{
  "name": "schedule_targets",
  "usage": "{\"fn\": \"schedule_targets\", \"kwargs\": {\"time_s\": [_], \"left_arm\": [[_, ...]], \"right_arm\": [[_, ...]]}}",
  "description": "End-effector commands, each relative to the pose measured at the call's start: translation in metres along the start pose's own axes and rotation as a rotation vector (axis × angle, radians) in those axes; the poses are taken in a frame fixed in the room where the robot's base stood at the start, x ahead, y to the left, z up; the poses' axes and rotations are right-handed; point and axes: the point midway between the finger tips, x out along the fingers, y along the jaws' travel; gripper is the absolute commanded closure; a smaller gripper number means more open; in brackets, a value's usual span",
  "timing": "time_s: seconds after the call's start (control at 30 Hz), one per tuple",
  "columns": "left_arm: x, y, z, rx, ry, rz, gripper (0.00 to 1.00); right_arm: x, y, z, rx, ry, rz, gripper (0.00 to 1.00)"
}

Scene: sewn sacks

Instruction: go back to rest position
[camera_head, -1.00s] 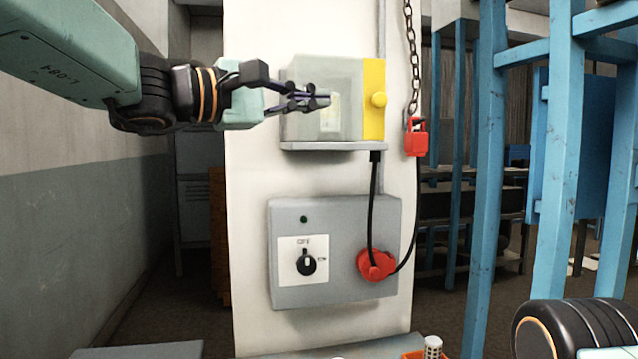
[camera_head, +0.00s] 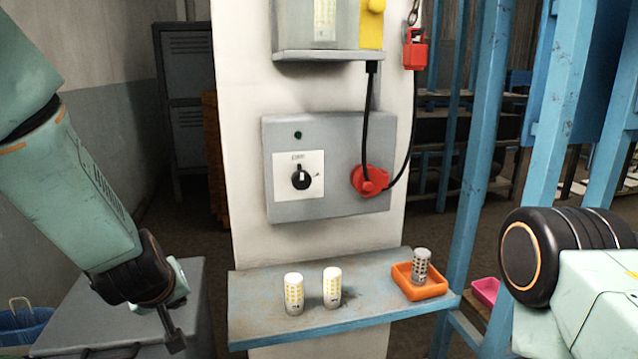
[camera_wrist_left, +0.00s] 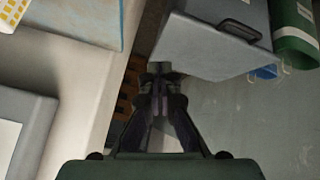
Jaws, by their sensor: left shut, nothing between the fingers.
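My left gripper (camera_head: 174,338) hangs low at the lower left of the head view, pointing down and mostly hidden by its own wrist. It is to the left of the blue-grey shelf (camera_head: 250,322) and apart from it. In the left wrist view, the fingers of this gripper (camera_wrist_left: 159,70) meet at their tips with nothing between them. Part of my right arm shows at the right edge of the head view, but its gripper is out of view.
A pale pillar holds a grey switch box (camera_head: 335,205) with a red plug (camera_head: 370,180). Two white cylinders (camera_head: 293,293) (camera_head: 332,287) and an orange tray (camera_head: 430,290) with a grey cylinder (camera_head: 421,265) stand on the shelf. A grey cabinet (camera_head: 185,290) is near my left gripper.

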Motion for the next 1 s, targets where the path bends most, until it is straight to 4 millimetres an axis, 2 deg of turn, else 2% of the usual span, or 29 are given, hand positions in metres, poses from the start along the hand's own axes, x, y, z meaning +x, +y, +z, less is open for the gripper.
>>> {"fn": "schedule_targets", "kwargs": {"time_s": [0.03,0.1,0.27,0.3,0.37,0.5,0.6,0.7,0.8,1.0], "left_arm": [[0.013,-0.021,0.031,0.076,-0.027,-0.029,1.0],[0.025,-0.043,0.068,0.182,-0.054,-0.043,1.0],[0.036,-0.086,0.159,0.378,-0.167,-0.024,1.0],[0.036,-0.096,0.182,0.415,-0.203,-0.013,1.0],[0.032,-0.111,0.217,0.461,-0.264,0.003,1.0],[0.013,-0.147,0.295,0.529,-0.432,0.025,1.0],[-0.004,-0.174,0.341,0.542,-0.554,0.01,1.0],[-0.017,-0.197,0.374,0.538,-0.641,-0.019,1.0],[-0.023,-0.209,0.393,0.536,-0.688,-0.035,1.0],[-0.027,-0.216,0.402,0.536,-0.713,-0.044,1.0]], "right_arm": [[0.001,0.0,0.0,0.0,0.0,0.0,0.6],[0.001,0.0,0.0,0.0,0.0,0.0,0.6],[0.003,0.0,0.0,0.0,0.0,0.0,0.6],[0.003,0.0,0.0,0.0,0.0,0.0,0.6],[0.003,0.0,0.0,0.0,0.0,0.0,0.6],[0.004,0.0,0.0,0.0,0.0,0.0,0.6],[0.005,0.0,0.0,0.0,0.0,0.0,0.6],[0.005,0.0,0.0,0.0,0.0,0.0,0.6],[0.006,0.0,0.0,0.0,0.0,0.0,0.6],[0.006,0.0,0.0,0.0,0.0,0.0,0.6]]}}
